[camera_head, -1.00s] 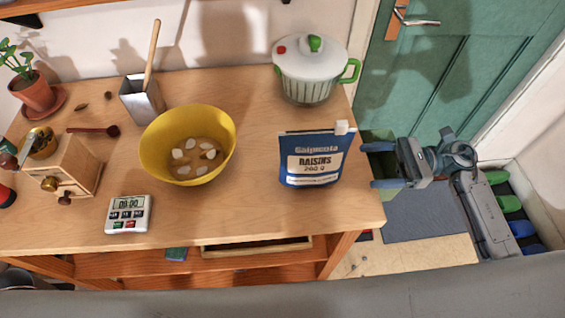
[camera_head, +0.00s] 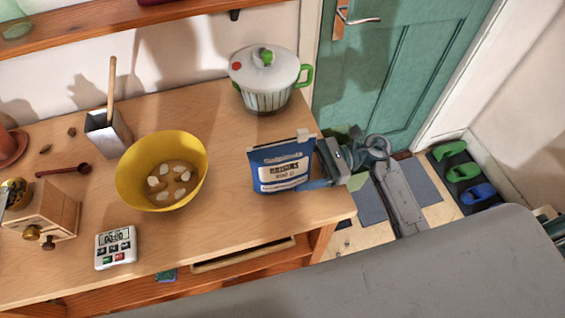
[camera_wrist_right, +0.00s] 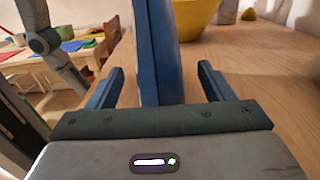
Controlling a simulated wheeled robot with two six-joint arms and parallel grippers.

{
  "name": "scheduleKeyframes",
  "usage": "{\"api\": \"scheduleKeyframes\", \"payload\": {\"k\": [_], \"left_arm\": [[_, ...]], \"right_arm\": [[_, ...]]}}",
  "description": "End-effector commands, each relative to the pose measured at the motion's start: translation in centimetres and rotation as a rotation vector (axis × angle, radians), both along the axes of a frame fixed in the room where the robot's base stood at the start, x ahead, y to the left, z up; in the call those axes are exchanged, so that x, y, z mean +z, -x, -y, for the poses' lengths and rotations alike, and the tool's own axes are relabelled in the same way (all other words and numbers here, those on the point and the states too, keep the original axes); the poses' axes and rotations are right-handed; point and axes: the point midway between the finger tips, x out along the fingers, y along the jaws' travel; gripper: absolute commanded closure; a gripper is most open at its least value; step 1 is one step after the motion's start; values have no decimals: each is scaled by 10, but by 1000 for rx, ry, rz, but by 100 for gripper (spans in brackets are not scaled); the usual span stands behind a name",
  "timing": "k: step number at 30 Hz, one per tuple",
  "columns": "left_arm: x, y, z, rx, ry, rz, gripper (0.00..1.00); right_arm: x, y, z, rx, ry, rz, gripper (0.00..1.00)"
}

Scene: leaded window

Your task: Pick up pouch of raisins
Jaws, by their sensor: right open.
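The pouch of raisins (camera_head: 281,167) is dark blue with a white label and stands upright near the right end of the wooden counter. A white clip-like piece sits at its top right corner. My right gripper (camera_head: 316,168) is at the pouch's right side in the head view, its fingers open. In the right wrist view the narrow blue edge of the pouch (camera_wrist_right: 160,50) stands between the two open fingers of the gripper (camera_wrist_right: 160,85), with a gap on each side. My left gripper is not in view.
A yellow bowl (camera_head: 161,171) with pale pieces stands left of the pouch. A lidded pot (camera_head: 266,90) stands behind it. A timer (camera_head: 116,248), a wooden grinder (camera_head: 50,208) and a metal utensil holder (camera_head: 108,135) are farther left. The counter's right edge is close to the pouch.

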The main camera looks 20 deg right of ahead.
Motion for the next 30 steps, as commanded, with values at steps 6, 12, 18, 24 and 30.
{"api": "scheduleKeyframes", "payload": {"k": [6,12,18,24,30], "left_arm": [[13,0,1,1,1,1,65],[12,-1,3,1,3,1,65],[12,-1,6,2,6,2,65],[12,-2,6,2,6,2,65],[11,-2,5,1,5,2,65]], "right_arm": [[2,1,-19,1,-1,0,25],[0,1,-20,1,0,0,25],[0,1,-20,1,0,0,55],[0,1,-20,1,-1,1,78],[1,1,-20,0,-1,2,78]]}}
